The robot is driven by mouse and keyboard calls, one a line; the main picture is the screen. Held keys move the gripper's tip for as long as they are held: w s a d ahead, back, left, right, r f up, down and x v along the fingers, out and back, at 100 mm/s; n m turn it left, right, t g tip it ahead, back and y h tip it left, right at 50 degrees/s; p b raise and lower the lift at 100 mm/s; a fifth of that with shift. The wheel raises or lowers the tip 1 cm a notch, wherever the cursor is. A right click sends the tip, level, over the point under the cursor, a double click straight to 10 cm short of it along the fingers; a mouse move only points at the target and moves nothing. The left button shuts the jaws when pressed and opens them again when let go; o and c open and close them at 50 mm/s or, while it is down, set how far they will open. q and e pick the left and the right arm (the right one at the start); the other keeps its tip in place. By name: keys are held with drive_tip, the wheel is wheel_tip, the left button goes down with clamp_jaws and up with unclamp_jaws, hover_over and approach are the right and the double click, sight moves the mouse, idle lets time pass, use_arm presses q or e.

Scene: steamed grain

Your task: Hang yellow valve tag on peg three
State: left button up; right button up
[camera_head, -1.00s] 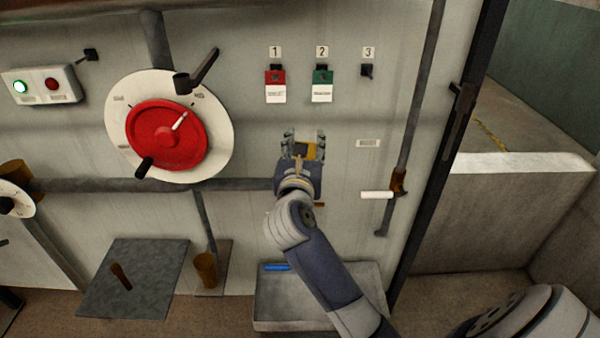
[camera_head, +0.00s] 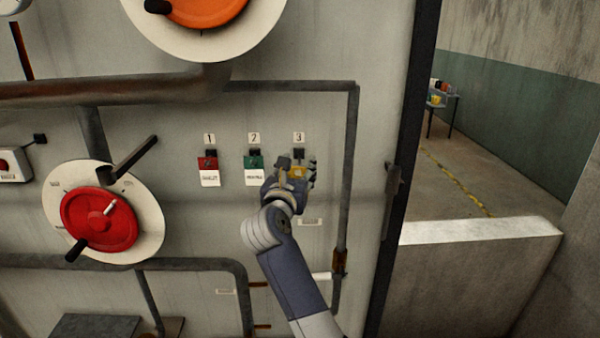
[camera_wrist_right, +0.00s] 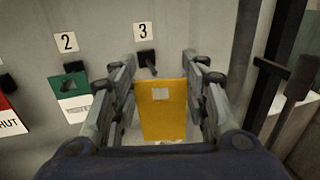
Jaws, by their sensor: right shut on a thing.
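My right gripper (camera_head: 297,168) is shut on the yellow valve tag (camera_wrist_right: 162,115), which shows between its fingers in the right wrist view. The tag has a small pale square near its top. The yellow tag also shows in the head view (camera_head: 297,173), partly hidden by the gripper. Peg three (camera_wrist_right: 148,62) is dark and sits under the label 3, just above the tag's top edge in the wrist view. It also shows in the head view (camera_head: 299,153), right above the gripper. I cannot tell whether tag and peg touch. My left gripper is not in view.
A red tag (camera_head: 208,163) hangs on peg one and a green tag (camera_head: 254,162) on peg two, left of my gripper. A vertical pipe (camera_head: 349,180) runs to the right of peg three. A red handwheel (camera_head: 100,220) is at left.

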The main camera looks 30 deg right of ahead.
drive_tip(key=shift+w+d+f, duration=0.1)
drive_tip(key=shift+w+d, duration=0.3)
drive_tip(key=shift+d, duration=0.25)
drive_tip(key=shift+w+d, duration=0.5)
drive_tip(key=shift+w, duration=0.3)
drive_tip(key=w+d, duration=0.2)
drive_tip(key=w, duration=0.1)
drive_tip(key=shift+w+f, duration=0.2)
drive_tip(key=shift+w+d+f, duration=0.15)
drive_tip(key=shift+w+d, duration=0.1)
drive_tip(key=shift+w, duration=0.05)
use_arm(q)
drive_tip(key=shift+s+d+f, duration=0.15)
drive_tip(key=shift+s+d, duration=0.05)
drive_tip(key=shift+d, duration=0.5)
use_arm(e)
drive_tip(key=shift+w, duration=0.15)
drive_tip(key=shift+d, duration=0.1)
